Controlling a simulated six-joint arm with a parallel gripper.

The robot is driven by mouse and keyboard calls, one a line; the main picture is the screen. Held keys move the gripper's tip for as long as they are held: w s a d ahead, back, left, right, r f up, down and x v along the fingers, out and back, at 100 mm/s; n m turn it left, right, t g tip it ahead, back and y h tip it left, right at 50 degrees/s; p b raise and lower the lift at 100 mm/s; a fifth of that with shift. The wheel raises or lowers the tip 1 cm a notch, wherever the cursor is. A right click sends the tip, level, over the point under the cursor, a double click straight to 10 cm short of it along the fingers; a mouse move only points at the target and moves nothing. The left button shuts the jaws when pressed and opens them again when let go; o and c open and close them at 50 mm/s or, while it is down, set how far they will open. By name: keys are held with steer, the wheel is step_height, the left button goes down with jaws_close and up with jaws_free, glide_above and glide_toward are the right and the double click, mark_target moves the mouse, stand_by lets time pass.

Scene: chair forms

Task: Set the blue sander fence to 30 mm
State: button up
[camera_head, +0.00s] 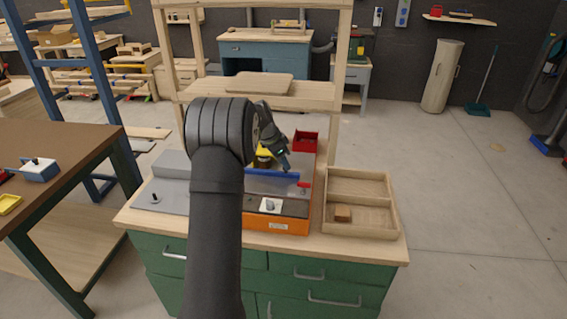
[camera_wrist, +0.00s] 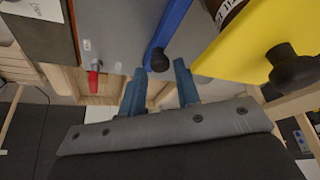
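The blue fence (camera_head: 272,174) lies as a long bar across the sander's grey table, above an orange base (camera_head: 278,225). In the wrist view the blue fence (camera_wrist: 173,28) points toward my gripper, with a black knob (camera_wrist: 160,61) at its near end. My gripper (camera_wrist: 158,78) is open and empty, its two blue-grey fingers apart. The knob appears just ahead of the gap between the fingertips; contact cannot be told. In the head view my gripper (camera_head: 284,163) is above the fence, partly hidden by my arm. No scale reading is legible.
A red lever (camera_wrist: 93,82) stands left of the fingers. A yellow part (camera_wrist: 258,45) with a black knob (camera_wrist: 292,66) is close on the right. A red bin (camera_head: 305,141) stands behind the sander.

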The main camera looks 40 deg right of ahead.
steer(key=shift+d+f, duration=0.15)
steer(key=shift+f, duration=0.25)
steer(key=shift+c, duration=0.4)
jaws_close()
steer(key=shift+s+a, duration=0.75)
steer(key=shift+o, duration=0.4)
jaws_free()
